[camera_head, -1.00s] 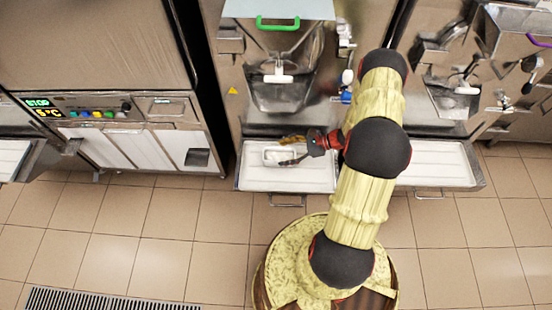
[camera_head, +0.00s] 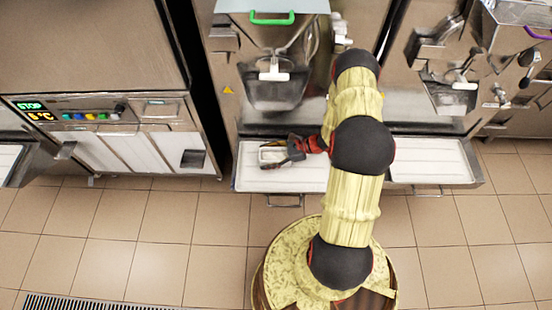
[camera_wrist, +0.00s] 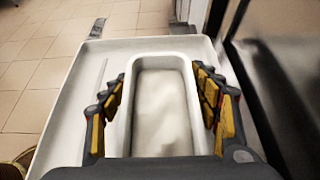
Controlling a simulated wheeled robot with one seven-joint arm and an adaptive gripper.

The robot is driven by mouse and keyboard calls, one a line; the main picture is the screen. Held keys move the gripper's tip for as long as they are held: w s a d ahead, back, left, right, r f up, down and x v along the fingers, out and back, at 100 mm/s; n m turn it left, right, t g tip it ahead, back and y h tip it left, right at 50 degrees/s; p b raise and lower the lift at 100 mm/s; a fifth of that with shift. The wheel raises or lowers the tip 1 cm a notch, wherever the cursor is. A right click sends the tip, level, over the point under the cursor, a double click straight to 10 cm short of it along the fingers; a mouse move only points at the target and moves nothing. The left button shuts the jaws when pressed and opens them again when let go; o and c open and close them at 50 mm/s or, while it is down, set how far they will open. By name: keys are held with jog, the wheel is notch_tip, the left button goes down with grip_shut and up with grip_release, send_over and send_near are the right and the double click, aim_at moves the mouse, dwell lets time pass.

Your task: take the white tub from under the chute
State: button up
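The white tub (camera_head: 270,155) is a small oblong open container. It sits on the white tray of the middle machine, below the chute (camera_head: 275,92). In the wrist view the tub (camera_wrist: 162,110) lies lengthwise between my fingers and holds something pale. My gripper (camera_head: 285,151) is over the tub's right part in the head view. In the wrist view my gripper (camera_wrist: 163,95) is open, with one finger along each long side of the tub. Narrow gaps seem to show beside the tub's walls; contact is not clear.
The white tray (camera_head: 310,180) has bare room around the tub. The machine's dark front edge (camera_wrist: 255,95) runs close to the right finger in the wrist view. Another white tray (camera_head: 430,172) is at the right. A cabinet with a lit display (camera_head: 35,110) stands at the left.

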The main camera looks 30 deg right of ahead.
jog(key=c, duration=1)
jog(key=shift+c, duration=0.6)
